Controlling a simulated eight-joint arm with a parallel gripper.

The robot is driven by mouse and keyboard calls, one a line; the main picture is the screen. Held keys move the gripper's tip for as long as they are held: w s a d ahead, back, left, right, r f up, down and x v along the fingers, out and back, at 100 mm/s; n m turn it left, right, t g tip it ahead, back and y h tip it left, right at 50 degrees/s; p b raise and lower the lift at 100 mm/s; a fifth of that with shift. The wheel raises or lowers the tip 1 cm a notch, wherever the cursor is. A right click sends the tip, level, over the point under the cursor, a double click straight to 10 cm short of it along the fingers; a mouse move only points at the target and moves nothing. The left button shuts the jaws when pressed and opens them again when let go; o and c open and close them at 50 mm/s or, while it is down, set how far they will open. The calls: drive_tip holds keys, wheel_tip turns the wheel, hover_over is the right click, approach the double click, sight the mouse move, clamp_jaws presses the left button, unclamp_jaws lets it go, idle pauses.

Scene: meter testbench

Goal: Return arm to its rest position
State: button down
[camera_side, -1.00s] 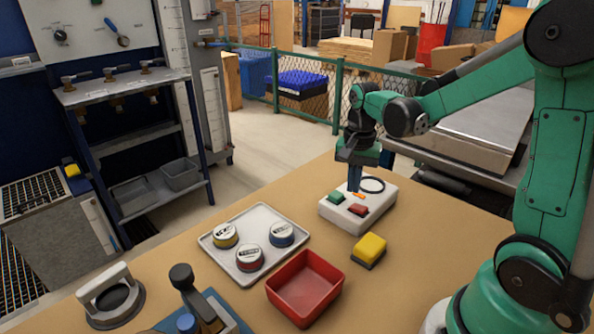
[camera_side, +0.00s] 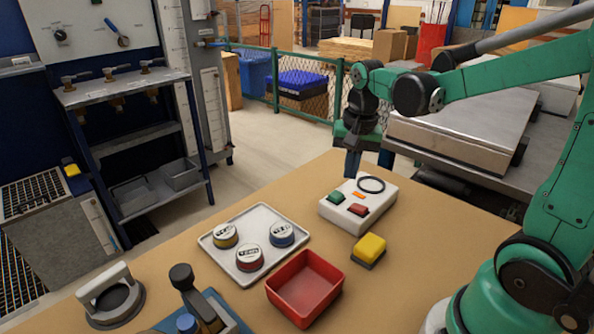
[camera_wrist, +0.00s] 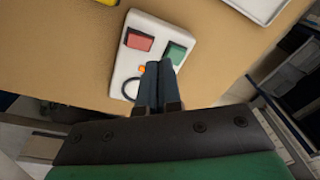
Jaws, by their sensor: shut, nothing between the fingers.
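My gripper (camera_side: 352,163) is shut and empty. In the side view it hangs, fingers down, above the table's far edge, just behind the white button box (camera_side: 338,220). In the wrist view my closed gripper fingers (camera_wrist: 161,72) overlap the lower part of the button box (camera_wrist: 124,72). The box bears a green button (camera_side: 336,197), a red button (camera_side: 357,209), a small orange lamp (camera_side: 358,195) and a black ring (camera_side: 371,184).
On the wooden table (camera_side: 200,220) are a grey tray (camera_side: 232,270) with three round meters, a red bin (camera_side: 330,265), a yellow-topped block (camera_side: 370,247), a black-and-white round device (camera_side: 112,300) and a clamp-like tool (camera_side: 190,290). A mesh fence (camera_side: 315,115) stands behind.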

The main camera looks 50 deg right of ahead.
drive_tip(key=s+a+r+n+t, duration=0.2)
drive_tip(key=a+n+t, duration=0.4)
drive_tip(key=a+n, duration=0.4)
drive_tip(key=shift+s+n, duration=0.4)
drive_tip(key=shift+n, duration=0.2)
